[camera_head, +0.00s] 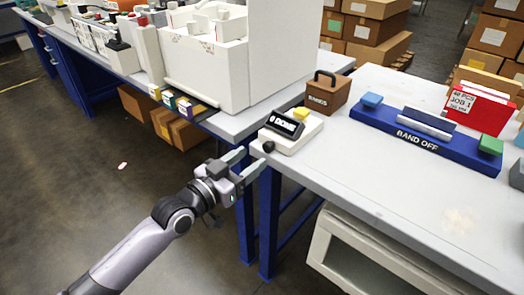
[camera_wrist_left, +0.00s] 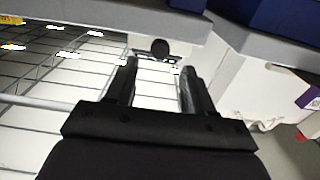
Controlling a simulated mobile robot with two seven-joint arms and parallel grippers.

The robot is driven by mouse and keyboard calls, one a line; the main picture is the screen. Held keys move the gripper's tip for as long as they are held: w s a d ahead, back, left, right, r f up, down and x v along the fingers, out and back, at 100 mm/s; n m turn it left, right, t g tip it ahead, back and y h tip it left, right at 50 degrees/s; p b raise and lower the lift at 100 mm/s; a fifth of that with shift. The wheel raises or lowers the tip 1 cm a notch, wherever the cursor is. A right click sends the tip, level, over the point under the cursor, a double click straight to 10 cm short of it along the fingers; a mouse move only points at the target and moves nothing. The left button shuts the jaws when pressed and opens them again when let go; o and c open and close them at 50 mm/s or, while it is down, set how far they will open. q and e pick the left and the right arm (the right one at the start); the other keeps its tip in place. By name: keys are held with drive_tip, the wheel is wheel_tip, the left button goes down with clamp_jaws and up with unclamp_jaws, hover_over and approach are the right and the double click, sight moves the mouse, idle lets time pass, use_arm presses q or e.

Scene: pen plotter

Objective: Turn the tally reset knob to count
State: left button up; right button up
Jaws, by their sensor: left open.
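The tally counter (camera_head: 292,133) is a small white box at the near left corner of the right-hand table, with a black "DONE" display and a yellow block on top. Its dark round knob (camera_head: 268,147) sits on the side facing my left gripper. My left gripper (camera_head: 250,160) is open and empty, just short of the knob, with its fingers pointing at it. In the left wrist view the knob (camera_wrist_left: 160,48) shows beyond and roughly between the two fingertips, apart from them. The knob's setting cannot be read. My right gripper is not in view.
A brown "BANDS" box (camera_head: 327,93) stands behind the counter. A blue "BAND OFF" fixture (camera_head: 425,142) and a red job card holder (camera_head: 480,108) stand to the right. A large white machine (camera_head: 205,70) stands on the left bench. Open floor lies around my left arm.

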sight(266, 148)
use_arm(q)
drive_tip(key=shift+b+x, duration=0.45)
drive_tip(key=shift+x, duration=2.5)
